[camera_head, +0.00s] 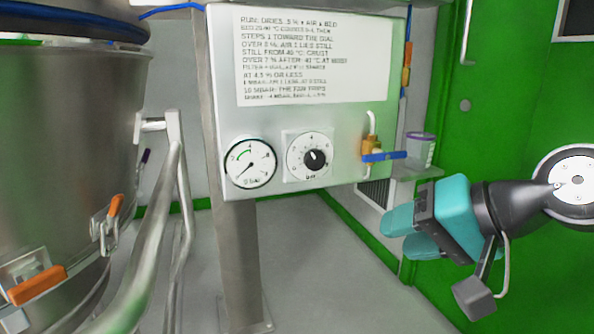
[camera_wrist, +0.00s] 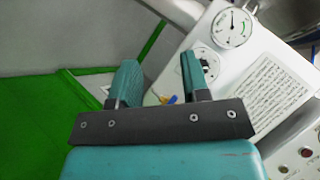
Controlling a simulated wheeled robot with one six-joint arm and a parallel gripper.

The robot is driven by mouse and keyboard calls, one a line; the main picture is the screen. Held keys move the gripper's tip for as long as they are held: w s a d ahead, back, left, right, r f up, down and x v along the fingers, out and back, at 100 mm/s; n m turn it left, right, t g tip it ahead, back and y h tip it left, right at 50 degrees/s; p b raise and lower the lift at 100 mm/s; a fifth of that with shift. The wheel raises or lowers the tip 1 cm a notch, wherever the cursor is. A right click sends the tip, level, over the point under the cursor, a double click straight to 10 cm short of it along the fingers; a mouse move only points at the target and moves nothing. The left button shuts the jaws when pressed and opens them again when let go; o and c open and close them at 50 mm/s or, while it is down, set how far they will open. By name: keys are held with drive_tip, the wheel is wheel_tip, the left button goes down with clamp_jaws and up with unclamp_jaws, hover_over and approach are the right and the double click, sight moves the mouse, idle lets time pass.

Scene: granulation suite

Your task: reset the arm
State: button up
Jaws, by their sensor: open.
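My gripper (camera_head: 402,233) is at the right in the head view, held out to the left with teal fingers apart and nothing between them. In the wrist view my gripper (camera_wrist: 158,68) shows its two fingers spread, also empty. It is apart from the grey control panel (camera_head: 225,90), below and to the right of the panel's lower right corner. The panel carries a round gauge (camera_head: 250,163), a black dial knob (camera_head: 315,159) and a brass valve with a blue lever (camera_head: 383,156). The lever lies roughly level.
A steel vessel (camera_head: 65,150) with orange latches and a tubular rail (camera_head: 150,240) stand at the left. A purple-lidded tub (camera_head: 420,150) sits on a small shelf by the green wall (camera_head: 500,90). The panel's post (camera_head: 237,260) meets the floor; grey floor right of it is clear.

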drive_tip(key=s+r+n+g+h+p, duration=0.35)
drive_tip(key=s+n+g+p, duration=0.4)
drive_tip(key=s, duration=0.65)
wheel_tip(320, 180, up, 36)
drive_tip(key=w+n+p, duration=0.1)
drive_tip(key=n+p, duration=0.1)
drive_tip(key=p, duration=3.3)
drive_tip(key=shift+d+h, duration=0.1)
drive_tip(key=shift+h, duration=0.15)
